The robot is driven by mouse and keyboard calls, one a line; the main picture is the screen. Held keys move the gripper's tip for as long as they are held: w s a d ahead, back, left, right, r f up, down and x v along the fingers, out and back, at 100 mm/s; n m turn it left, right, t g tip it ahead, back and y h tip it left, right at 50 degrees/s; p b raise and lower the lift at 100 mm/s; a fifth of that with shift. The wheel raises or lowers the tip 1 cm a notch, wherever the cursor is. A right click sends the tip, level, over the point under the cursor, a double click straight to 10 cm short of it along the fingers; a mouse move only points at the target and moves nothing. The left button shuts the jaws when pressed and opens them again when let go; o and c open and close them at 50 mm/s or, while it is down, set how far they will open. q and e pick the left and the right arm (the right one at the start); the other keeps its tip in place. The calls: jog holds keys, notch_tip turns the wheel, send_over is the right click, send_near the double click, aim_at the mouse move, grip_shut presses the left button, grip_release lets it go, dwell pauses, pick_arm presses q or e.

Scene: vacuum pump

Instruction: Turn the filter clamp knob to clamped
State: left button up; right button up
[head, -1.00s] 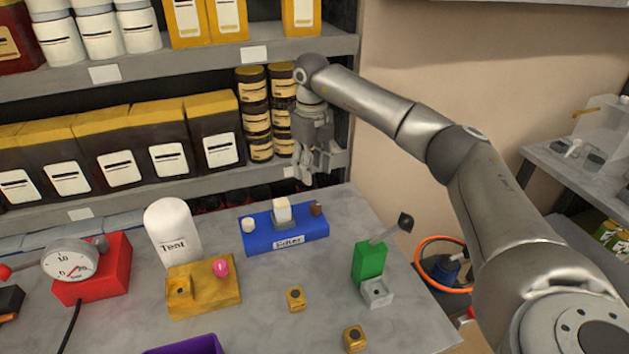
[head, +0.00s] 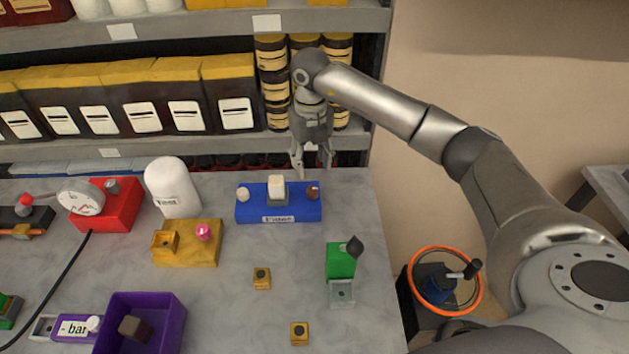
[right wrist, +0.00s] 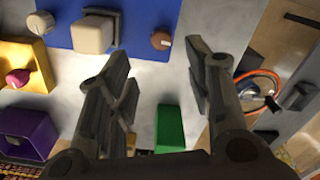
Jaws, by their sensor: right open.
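The blue filter unit (head: 250,213) stands on the grey table and also shows at the top of the right wrist view (right wrist: 145,12). It carries a round white knob (head: 243,194) on the left, a cream block (head: 277,185) in the middle and a small brown knob (head: 313,192) on the right. I cannot tell the clamp setting. My right gripper (head: 312,172) is open and empty, behind and above the unit's right end in the head view. In the right wrist view the brown knob (right wrist: 161,40) appears between the fingertips, apart from them. My left gripper is not in view.
A white canister (head: 172,190), a yellow block with a pink knob (head: 187,250) and a red gauge unit (head: 118,207) stand to the left. A green lever unit (head: 340,262) is at front right, a purple bin (head: 165,310) at front left. Shelves (head: 205,148) rise behind the gripper.

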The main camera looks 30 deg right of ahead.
jog(key=p, duration=0.2)
send_over(312, 188)
notch_tip(312, 188, down, 5)
jog(key=shift+a, duration=0.1)
notch_tip(312, 188, down, 3)
jog(key=shift+f, duration=0.6)
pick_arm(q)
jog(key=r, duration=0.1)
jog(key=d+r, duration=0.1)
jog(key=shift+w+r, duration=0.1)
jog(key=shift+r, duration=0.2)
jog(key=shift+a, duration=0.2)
pick_arm(e)
jog(key=shift+c, duration=0.4)
